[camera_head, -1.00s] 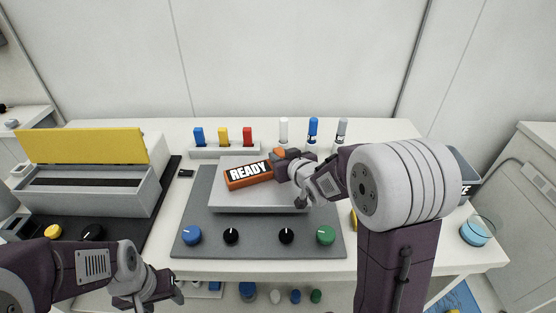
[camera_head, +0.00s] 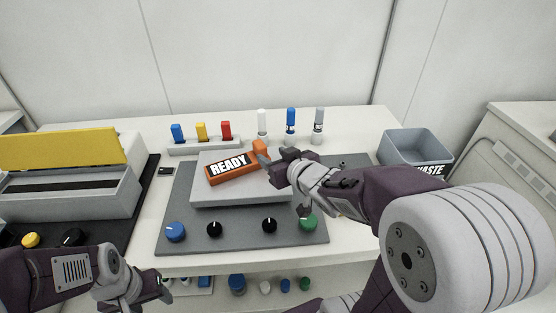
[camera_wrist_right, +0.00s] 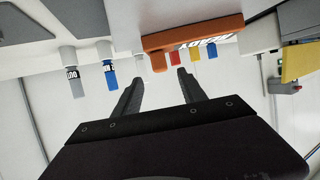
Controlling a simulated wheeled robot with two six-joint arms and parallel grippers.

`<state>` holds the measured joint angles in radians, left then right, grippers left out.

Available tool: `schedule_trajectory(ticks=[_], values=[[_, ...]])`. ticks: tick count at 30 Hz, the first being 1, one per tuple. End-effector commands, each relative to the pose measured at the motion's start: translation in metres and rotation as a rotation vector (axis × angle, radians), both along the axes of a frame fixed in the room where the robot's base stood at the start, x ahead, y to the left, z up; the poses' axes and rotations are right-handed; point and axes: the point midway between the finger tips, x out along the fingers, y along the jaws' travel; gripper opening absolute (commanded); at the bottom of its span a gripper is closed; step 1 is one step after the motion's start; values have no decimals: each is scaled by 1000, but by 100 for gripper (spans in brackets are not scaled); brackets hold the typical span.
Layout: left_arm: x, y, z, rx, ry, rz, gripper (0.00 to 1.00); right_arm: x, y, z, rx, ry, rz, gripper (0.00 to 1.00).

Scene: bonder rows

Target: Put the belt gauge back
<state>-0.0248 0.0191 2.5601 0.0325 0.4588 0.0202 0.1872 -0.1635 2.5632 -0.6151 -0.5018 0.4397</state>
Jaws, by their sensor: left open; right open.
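An orange block labelled READY (camera_head: 232,170) lies tilted on the raised grey plate (camera_head: 250,192), with an orange stub (camera_head: 261,149) at its right end. No label names the belt gauge, and I cannot tell whether this block is it. My right gripper (camera_head: 266,163) is open just right of the stub. In the right wrist view the open fingers (camera_wrist_right: 159,76) point at the orange stub (camera_wrist_right: 158,62), which shows just beyond and between their tips; nothing is held. My left gripper (camera_head: 165,287) is open and empty at the lower left, in front of the table edge.
Blue, yellow and red tabs stand in a rack (camera_head: 205,147) at the back. White, blue and grey capped tubes (camera_head: 290,122) stand behind the plate. Knobs (camera_head: 214,229) line the dark panel's front. A yellow-lidded box (camera_head: 75,190) is left; a waste bin (camera_head: 415,150) is right.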

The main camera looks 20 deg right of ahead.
Motion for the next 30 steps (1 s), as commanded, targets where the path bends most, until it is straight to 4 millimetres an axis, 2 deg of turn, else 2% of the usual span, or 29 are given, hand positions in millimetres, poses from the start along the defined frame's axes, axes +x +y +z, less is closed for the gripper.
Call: schedule_trajectory(ticks=[1, 6, 23, 26, 30], values=[[0, 0, -10, 0, 0, 0, 55, -4, -1, -1, 0, -7, 3, 49], [0, 0, -16, 0, 0, 0, 55, -17, -3, 6, -1, -2, -1, 49], [0, 0, -16, 0, 0, 0, 55, -21, -4, 10, -3, 1, -3, 49], [0, 0, 0, 0, 0, 0, 55, -21, -4, 26, -3, 1, -3, 49], [0, 0, 34, 0, 0, 0, 55, -21, -4, 60, -3, 1, -3, 49]])
